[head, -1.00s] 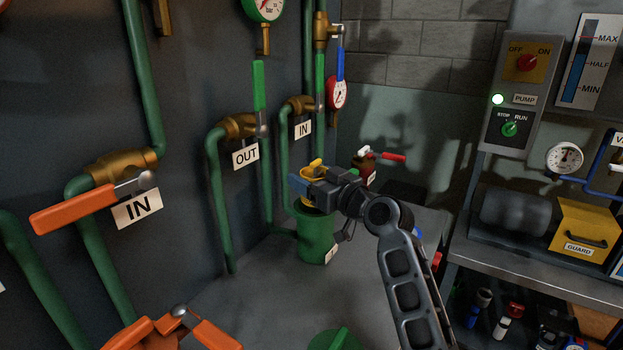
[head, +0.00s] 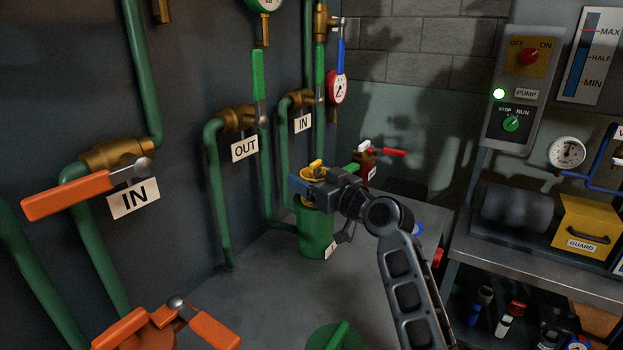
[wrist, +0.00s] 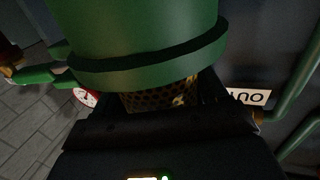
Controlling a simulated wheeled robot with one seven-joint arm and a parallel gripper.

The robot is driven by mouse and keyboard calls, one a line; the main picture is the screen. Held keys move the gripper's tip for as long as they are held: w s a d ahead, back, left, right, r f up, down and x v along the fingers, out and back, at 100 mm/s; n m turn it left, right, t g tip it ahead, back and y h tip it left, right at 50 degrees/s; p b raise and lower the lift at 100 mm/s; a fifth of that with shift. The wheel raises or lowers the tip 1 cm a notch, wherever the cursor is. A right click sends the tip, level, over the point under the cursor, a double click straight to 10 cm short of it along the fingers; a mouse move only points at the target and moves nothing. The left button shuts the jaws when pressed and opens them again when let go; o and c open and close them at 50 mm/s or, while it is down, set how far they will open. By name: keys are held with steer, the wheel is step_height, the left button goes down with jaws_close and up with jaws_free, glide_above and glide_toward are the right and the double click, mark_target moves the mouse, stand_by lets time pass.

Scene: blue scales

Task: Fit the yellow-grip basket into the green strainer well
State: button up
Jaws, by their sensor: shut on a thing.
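The basket's yellow grip (head: 316,164) shows just above my gripper (head: 304,187), which is shut on the basket. In the wrist view the basket's brass perforated side (wrist: 160,96) shows between my fingers and the rim of the green strainer well. The green strainer well (head: 315,235) stands on the bench directly under my gripper; its wall also fills the top of the wrist view (wrist: 140,30). The basket's lower part is hidden by the well's rim, so it appears at least partly inside. How deep it sits I cannot tell.
Green pipes with brass valves and an orange lever (head: 68,196) line the left wall. A red-handled valve (head: 380,152) stands behind the well. A green lid (head: 335,340) lies on the bench in front. The bench between is clear.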

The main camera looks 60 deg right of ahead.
steer(key=shift+f+b, duration=1.05)
steer(key=shift+f, duration=0.05)
steer(key=o, duration=1.1)
steer(key=shift+o, duration=0.2)
steer(key=shift+f, duration=0.1)
steer(key=b+v, duration=0.1)
steer(key=v, duration=0.6)
steer(key=shift+s+a, duration=0.2)
steer(key=shift+s, duration=0.15)
steer(key=shift+s, duration=0.1)
